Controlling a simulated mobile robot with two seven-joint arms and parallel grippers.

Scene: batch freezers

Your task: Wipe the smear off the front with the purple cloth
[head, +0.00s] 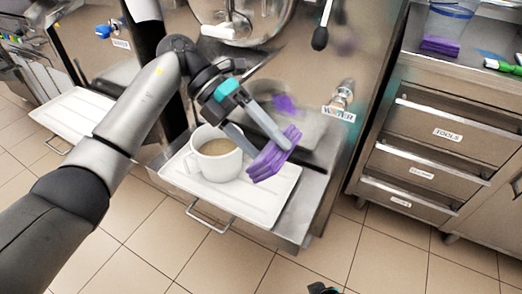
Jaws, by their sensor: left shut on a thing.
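My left gripper (276,143) is shut on the folded purple cloth (268,162). It holds the cloth close to the steel front (375,48) of the freezer, above the right part of a white tray. I cannot tell whether the cloth touches the front. A purple patch on the steel above it looks like the cloth's reflection. I cannot clearly make out a smear; the arm and cloth hide part of the front. A small dark and teal part of my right gripper (322,289) shows at the bottom edge; its fingers cannot be made out.
A water tap (342,96) sticks out of the front. Another purple cloth (440,45) and a green-handled brush (503,66) lie on the drawer cabinet at right.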

